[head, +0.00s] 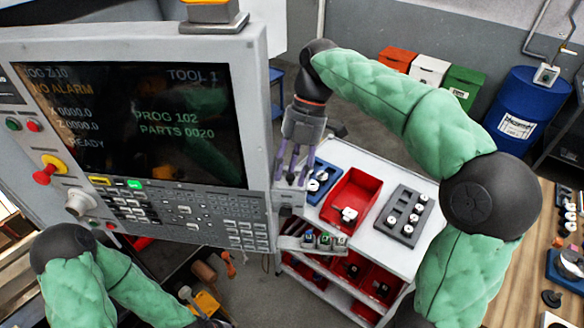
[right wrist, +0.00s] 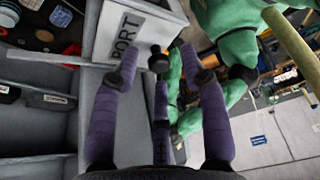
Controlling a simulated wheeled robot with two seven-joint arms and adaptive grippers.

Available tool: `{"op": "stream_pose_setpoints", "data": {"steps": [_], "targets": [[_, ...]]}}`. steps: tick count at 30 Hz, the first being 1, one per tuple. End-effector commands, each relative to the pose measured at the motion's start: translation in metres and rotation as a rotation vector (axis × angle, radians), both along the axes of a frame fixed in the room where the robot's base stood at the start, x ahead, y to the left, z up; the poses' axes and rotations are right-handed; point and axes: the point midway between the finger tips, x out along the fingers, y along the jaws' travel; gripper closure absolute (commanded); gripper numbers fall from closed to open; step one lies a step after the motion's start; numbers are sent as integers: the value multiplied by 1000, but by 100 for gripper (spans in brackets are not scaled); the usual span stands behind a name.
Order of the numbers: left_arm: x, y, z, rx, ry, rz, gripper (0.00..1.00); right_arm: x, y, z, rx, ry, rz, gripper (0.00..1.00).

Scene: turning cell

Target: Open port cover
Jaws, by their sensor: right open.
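The port cover (right wrist: 125,42) is a pale panel marked PORT in the right wrist view, with a black round knob (right wrist: 158,58) near its lower right edge. It looks closed, though I see it at a steep angle. My right gripper (right wrist: 159,75) is open and empty, with its purple fingers spread around the line to the knob. I cannot tell whether any finger touches it. In the head view my right gripper (head: 291,172) points down beside the right edge of the control panel (head: 254,100). The cover's lettering is not visible there. My left gripper is out of view.
A white cart (head: 372,240) stands right of the panel, carrying a red bin (head: 338,212), a blue holder (head: 313,193) and a grey tray of parts (head: 390,225). A blue drum (head: 515,110) and coloured bins stand behind. A wooden bench (head: 530,240) is at right.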

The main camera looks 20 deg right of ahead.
Motion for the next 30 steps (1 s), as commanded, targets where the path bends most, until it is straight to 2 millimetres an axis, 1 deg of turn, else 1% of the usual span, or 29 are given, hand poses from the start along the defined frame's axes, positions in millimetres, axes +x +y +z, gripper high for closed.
{"op": "stream_pose_setpoints", "data": {"steps": [4, 5, 6, 8, 9, 10, 17, 20, 24, 27, 30], "targets": [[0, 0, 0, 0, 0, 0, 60, 0, 0, 0, 0, 0, 0, 56], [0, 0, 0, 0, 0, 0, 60, 0, 0, 0, 0, 0, 0, 59], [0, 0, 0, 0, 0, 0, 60, 0, 0, 0, 0, 0, 0, 70], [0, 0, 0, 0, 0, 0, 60, 0, 0, 0, 0, 0, 0, 87], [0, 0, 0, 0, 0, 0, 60, 0, 0, 0, 0, 0, 0, 99], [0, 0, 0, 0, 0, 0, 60, 0, 0, 0, 0, 0, 0, 100], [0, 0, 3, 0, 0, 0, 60, 3, -1, 1, 0, 2, -1, 100], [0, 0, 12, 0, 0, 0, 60, 12, -4, 3, 0, 2, -1, 100], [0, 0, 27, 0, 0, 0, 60, 30, -12, 5, 0, 2, -1, 100], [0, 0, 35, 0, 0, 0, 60, 40, -16, 5, 0, 0, -2, 100], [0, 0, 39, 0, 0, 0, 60, 47, -19, 4, 1, -1, 0, 100]]}}
